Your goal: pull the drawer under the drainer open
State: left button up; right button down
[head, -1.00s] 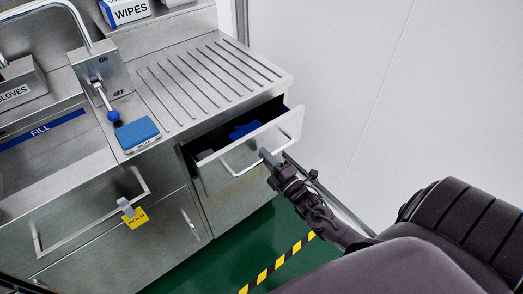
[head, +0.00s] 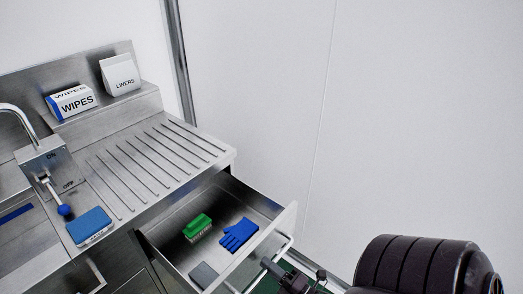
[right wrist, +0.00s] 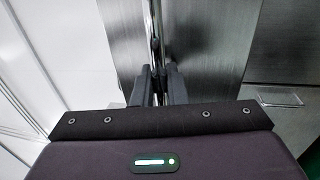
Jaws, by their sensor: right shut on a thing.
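The drawer (head: 160,251) under the ridged drainer (head: 155,160) stands well open, its inside showing. In it lie a green brush (head: 197,228), a blue glove (head: 239,234) and a grey block (head: 203,275). My right gripper (head: 268,266) is at the bar handle (head: 284,249) on the drawer front, at the lower edge of the head view. In the right wrist view its two fingers (right wrist: 160,86) are shut around the handle bar (right wrist: 155,35). My left gripper is not in view.
A blue sponge (head: 90,226) lies on the counter near the tap lever (head: 57,198). A wipes box (head: 71,102) and a liners box (head: 121,76) stand on the back ledge. A white wall (head: 260,90) is close to the right of the drawer.

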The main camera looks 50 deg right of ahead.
jog(key=shift+s+d, duration=0.1)
jog(key=shift+s, duration=0.1)
jog(key=c, duration=1.5)
grip_release()
jog(key=shift+c, duration=0.2)
jog(key=b+v, duration=0.1)
jog(key=v, duration=0.6)
jog(key=shift+s, duration=0.4)
jog(key=shift+f, duration=0.1)
